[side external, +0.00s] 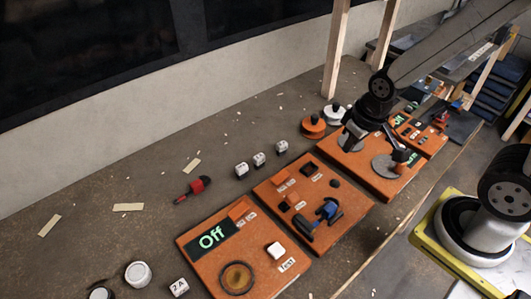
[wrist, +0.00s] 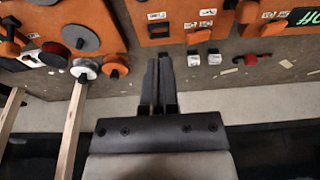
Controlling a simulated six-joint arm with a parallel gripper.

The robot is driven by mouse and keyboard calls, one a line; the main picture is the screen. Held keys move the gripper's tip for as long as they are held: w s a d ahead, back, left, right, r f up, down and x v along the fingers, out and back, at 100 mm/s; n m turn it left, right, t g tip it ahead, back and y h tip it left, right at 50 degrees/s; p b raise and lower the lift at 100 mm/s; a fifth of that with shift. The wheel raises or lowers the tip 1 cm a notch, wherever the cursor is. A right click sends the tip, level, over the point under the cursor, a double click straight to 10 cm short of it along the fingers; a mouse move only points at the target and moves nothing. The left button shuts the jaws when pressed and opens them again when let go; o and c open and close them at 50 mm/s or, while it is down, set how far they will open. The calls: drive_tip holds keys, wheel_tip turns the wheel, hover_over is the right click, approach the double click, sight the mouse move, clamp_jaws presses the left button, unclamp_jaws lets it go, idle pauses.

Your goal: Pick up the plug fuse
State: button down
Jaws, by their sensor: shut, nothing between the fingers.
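Small white cubes with dark marks stand on the grey-brown bench. Three are in a row in the side view: a left one (side external: 241,170), a middle one (side external: 259,159) and a right one (side external: 281,146). Another cube, marked 2A (side external: 179,287), stands at the lower front. Round white caps (side external: 138,273) stand near it. I cannot tell which of these is the plug fuse. In the wrist view two cubes (wrist: 193,60) (wrist: 214,58) show just right of my fingers. My gripper (side external: 349,143) is shut and empty, over the far orange panel; its fingers also show in the wrist view (wrist: 159,66).
Orange panels with switches and discs line the bench: a near one marked Off (side external: 218,268), a middle one (side external: 345,220) and a far one (side external: 365,180). A red-and-black tool (side external: 193,189) lies left of the cubes. Wooden posts (side external: 336,50) rise behind. The bench's left part is mostly clear.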

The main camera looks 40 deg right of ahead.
drive_tip(key=c, duration=1.3)
unclamp_jaws()
drive_tip(key=o, duration=0.9)
drive_tip(key=shift+o, duration=0.2)
drive_tip(key=m+g+y, duration=0.3)
drive_tip(key=m+y, duration=0.2)
drive_tip(key=m, duration=1.3)
approach(259, 156)
drive_tip(key=x, duration=0.2)
drive_tip(key=shift+h, duration=0.3)
drive_tip(key=shift+x, duration=4.15)
drive_tip(key=shift+a+r, duration=0.1)
drive_tip(key=shift+a, duration=0.05)
